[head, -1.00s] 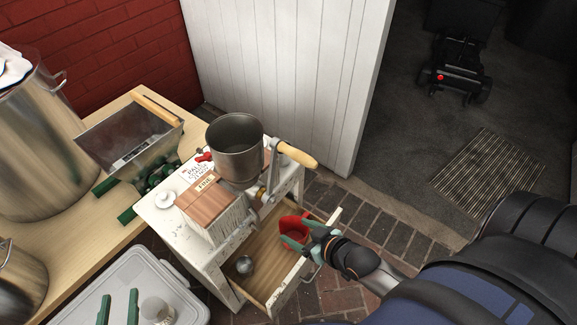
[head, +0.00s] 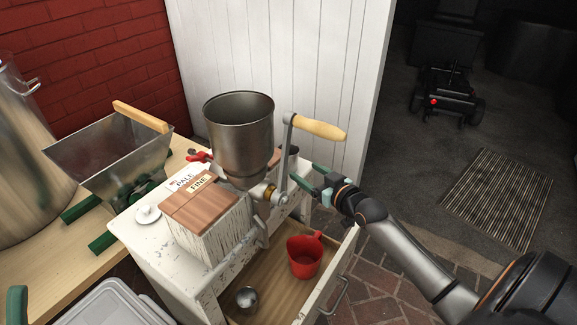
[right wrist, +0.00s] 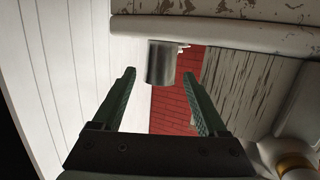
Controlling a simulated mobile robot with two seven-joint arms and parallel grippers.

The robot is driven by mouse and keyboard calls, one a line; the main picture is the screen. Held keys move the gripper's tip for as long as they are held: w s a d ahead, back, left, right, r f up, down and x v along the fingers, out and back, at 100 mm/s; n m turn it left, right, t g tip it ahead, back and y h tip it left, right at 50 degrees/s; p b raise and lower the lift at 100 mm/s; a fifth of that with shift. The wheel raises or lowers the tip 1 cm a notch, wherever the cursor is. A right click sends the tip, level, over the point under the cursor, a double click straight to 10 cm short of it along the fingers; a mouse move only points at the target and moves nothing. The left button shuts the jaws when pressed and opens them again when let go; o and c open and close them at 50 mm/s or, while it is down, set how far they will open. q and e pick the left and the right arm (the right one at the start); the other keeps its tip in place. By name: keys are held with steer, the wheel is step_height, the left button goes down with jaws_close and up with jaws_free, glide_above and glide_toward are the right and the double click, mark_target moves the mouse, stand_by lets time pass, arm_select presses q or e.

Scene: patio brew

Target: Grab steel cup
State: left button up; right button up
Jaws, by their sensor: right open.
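The steel cup (right wrist: 161,62) shows in the right wrist view as a small shiny cylinder standing at the white stand's top, between and beyond my fingertips. In the head view only a grey bit of it (head: 293,151) shows behind the mill's crank; the rest is hidden. My right gripper (head: 312,181) is open and empty, beside the mill on the crank side. Its green fingers (right wrist: 160,100) are spread in the wrist view, with a gap to the cup.
The grain mill's crank (head: 318,129) and hopper (head: 239,135) stand close to my right gripper. Below, the open drawer (head: 270,270) holds a red mug (head: 304,256) and a small round metal piece (head: 246,297). A white panelled wall (head: 285,65) stands behind.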

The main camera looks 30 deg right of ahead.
mark_target(294, 164)
steer(key=w, duration=0.2)
steer(key=w+f+b, duration=0.1)
steer(key=w, duration=0.1)
steer(key=shift+w, duration=0.1)
steer(key=w+b, duration=0.1)
steer(key=w, duration=0.1)
steer(key=w+f+b, duration=0.1)
steer(key=w, duration=0.1)
steer(key=shift+a+b, duration=0.1)
steer(key=shift+b, duration=0.3)
steer(key=shift+w, duration=0.5)
arm_select(q)
steer(key=shift+n, duration=0.3)
steer(key=f, duration=0.5)
steer(key=shift+w+d, duration=0.1)
steer(key=shift+d, duration=0.15)
steer(key=shift+r, duration=0.1)
arm_select(e)
steer(key=c, duration=1)
steer(key=shift+r, duration=0.15)
steer(key=shift+c, duration=0.2)
